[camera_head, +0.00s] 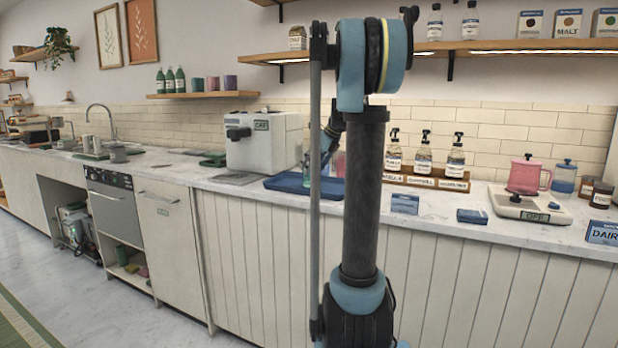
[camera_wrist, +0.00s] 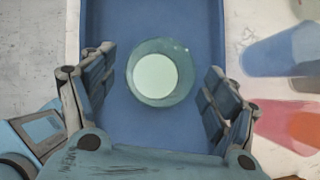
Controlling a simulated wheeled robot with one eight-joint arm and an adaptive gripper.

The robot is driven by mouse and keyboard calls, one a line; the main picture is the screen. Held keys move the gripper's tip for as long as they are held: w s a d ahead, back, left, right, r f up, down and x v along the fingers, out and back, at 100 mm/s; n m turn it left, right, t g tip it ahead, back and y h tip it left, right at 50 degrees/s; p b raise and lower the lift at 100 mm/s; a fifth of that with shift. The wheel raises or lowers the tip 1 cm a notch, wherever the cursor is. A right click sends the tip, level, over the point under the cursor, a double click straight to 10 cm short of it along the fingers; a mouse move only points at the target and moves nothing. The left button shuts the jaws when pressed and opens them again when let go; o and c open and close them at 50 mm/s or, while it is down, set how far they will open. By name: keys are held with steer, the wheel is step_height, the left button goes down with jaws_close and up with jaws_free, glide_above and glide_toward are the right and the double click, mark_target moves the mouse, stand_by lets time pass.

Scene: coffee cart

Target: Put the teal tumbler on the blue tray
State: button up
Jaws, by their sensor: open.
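The teal tumbler (camera_wrist: 160,74) is seen from above in the wrist view, round with a pale inside. It appears upright on the blue tray (camera_wrist: 150,15), within the tray's side edges. My gripper (camera_wrist: 158,90) is open, with one finger on each side of the tumbler and a visible gap on both sides. In the head view the blue tray (camera_head: 284,184) lies on the counter beside the white machine. A small part of the tumbler (camera_head: 306,172) shows there; my arm hides much of this area.
In the wrist view, a blue object (camera_wrist: 285,52) and a red-pink one (camera_wrist: 295,125) lie right of the tray. In the head view, the white machine (camera_head: 262,142) stands left of it. A rack of pump bottles (camera_head: 423,155) stands to the right.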

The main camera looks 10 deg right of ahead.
steer(key=v, duration=0.5)
steer(key=s+a+f+n, duration=0.1)
steer(key=s, duration=0.2)
steer(key=s+a+f+n, duration=0.1)
steer(key=s+n, duration=0.1)
steer(key=s, duration=0.1)
steer(key=s+a+f+n, duration=0.1)
steer(key=s+n, duration=0.1)
steer(key=s, duration=0.1)
steer(key=shift+s+f+g+h, duration=0.1)
steer(key=shift+f+g+h, duration=0.05)
steer(key=shift+g+h, duration=0.2)
steer(key=s+f+n+g+h, duration=0.1)
steer(key=s+f+n+h, duration=0.1)
steer(key=s+f+n, duration=0.9)
steer(key=s+a+f+n+g+h, duration=0.1)
steer(key=s+f+n+h, duration=0.1)
steer(key=s+f+n, duration=0.9)
steer(key=s+f, duration=0.2)
steer(key=s, duration=0.8)
steer(key=shift+s+f+n, duration=0.15)
steer(key=shift+f+n, duration=0.2)
steer(key=shift+n, duration=0.05)
steer(key=shift+a, duration=0.1)
